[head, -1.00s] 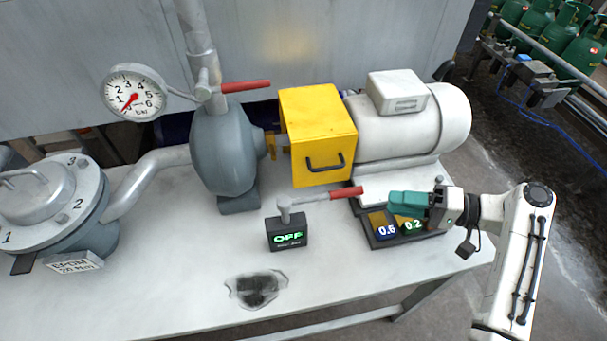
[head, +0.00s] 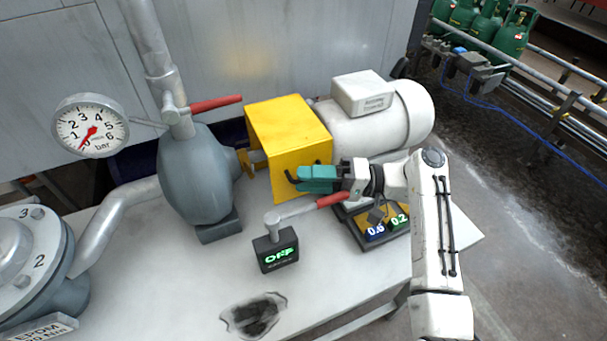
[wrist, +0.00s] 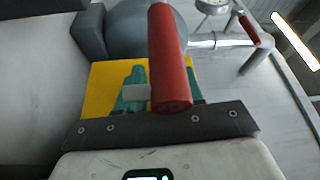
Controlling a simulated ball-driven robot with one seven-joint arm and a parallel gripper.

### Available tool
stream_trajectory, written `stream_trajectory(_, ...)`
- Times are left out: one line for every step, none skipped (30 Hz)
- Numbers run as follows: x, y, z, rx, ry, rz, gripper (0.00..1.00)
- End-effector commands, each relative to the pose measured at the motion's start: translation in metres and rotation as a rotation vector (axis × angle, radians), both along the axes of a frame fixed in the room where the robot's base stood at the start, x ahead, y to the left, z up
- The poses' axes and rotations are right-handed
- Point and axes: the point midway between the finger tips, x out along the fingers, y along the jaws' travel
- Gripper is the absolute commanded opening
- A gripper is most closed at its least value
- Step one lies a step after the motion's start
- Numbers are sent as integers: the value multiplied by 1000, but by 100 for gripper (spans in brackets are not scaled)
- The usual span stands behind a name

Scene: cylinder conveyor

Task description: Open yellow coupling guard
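The yellow coupling guard (head: 275,125) is a box between the grey pump and the white motor, and it sits down over the coupling. Its dark handle (head: 290,178) is on the front face, partly hidden by my gripper. My gripper (head: 304,178) has teal fingers and is at the handle; I cannot tell whether it touches or encloses it. In the wrist view the guard (wrist: 101,88) lies beyond the fingers. A red lever blocks part of the fingers there, so their gap is unclear.
The OFF switch box (head: 276,250) has a red-tipped lever (head: 330,200) just below my gripper. The motor (head: 375,120) is behind right, the pump (head: 195,180) left.

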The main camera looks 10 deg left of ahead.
Motion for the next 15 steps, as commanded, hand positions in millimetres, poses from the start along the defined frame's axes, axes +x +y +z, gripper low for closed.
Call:
stream_trajectory(-1,5,1,0,0,1,36)
stream_trajectory(-2,7,1,0,0,1,36)
stream_trajectory(-2,10,1,0,0,0,36)
stream_trajectory(-2,11,1,0,0,0,36)
stream_trajectory(-3,13,1,0,0,0,36)
stream_trajectory(-3,14,1,-1,0,0,36)
stream_trajectory(-3,14,1,-1,0,-1,36)
stream_trajectory(-3,14,1,-1,0,-1,36)
stream_trajectory(-3,15,1,-1,-1,-1,36)
stream_trajectory(-3,15,1,-1,-1,-1,36)
stream_trajectory(-3,14,1,-1,-1,-1,36)
stream_trajectory(-3,14,1,-1,-1,-1,36)
stream_trajectory(-3,14,1,-1,-1,-1,36)
stream_trajectory(-3,14,1,-1,-1,-1,36)
stream_trajectory(-3,14,1,-1,-1,-1,33)
